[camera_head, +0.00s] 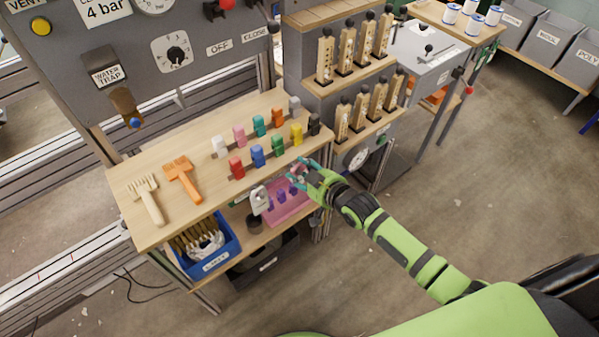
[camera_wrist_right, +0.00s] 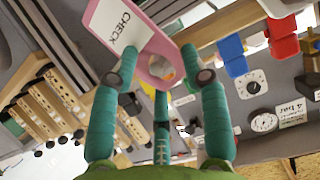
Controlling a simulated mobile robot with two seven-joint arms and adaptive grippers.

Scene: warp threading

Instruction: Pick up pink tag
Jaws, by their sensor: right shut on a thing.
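The pink tag (camera_wrist_right: 155,67) shows large in the right wrist view. It is a flat pink plate with a white label reading CHECK and a round hole near its lower end. My right gripper (camera_wrist_right: 160,78) has its teal fingers closed around the lower end of the tag. In the head view my right gripper (camera_head: 298,180) is at the front right edge of the wooden bench (camera_head: 140,182). The tag is hard to make out there among the fingers and the pink bin behind them. My left gripper is not in view.
Several coloured blocks stand in two rows on the bench, with a red one (camera_head: 236,168) at front. An orange scraper (camera_head: 182,178) and a wooden comb (camera_head: 147,198) lie left. Below are a pink bin (camera_head: 287,207) and a blue bin (camera_head: 212,256). Wooden holders fill racks behind.

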